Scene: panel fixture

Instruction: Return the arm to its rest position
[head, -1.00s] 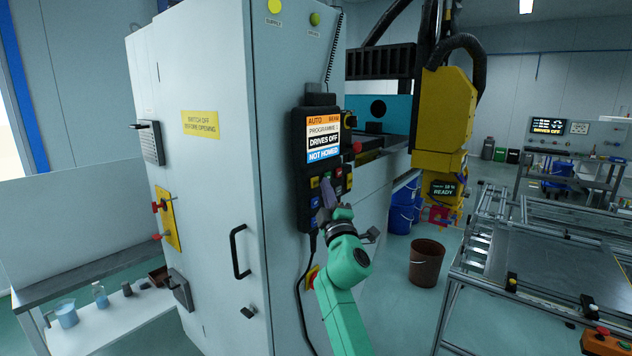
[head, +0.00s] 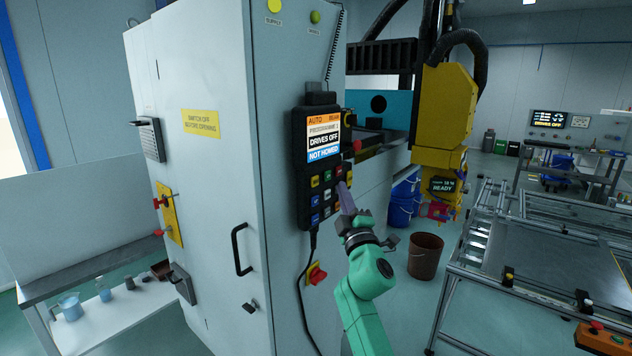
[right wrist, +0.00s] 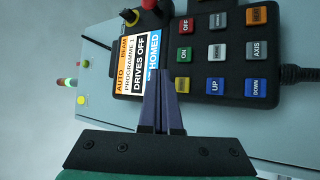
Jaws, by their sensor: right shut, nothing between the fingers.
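My right gripper (head: 346,196) is shut and empty. Its purple fingers also show in the right wrist view (right wrist: 169,90), closed together. In the head view it stands at the lower right of the black control pendant (head: 302,170), in front of its lower edge; whether it touches cannot be told. The green right arm rises from the bottom of the view. The pendant's screen (head: 323,137) reads AUTO, PROGRAMME 1, DRIVES OFF, NOT HOMED. Its coloured buttons show clearly in the right wrist view (right wrist: 217,53). My left gripper is not in view.
The pendant hangs on a grey cabinet (head: 215,200) with a black handle (head: 240,250). A red knob (head: 316,273) sits below it. A brown bucket (head: 425,256), blue drums (head: 404,198) and a framed table (head: 540,260) stand to the right.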

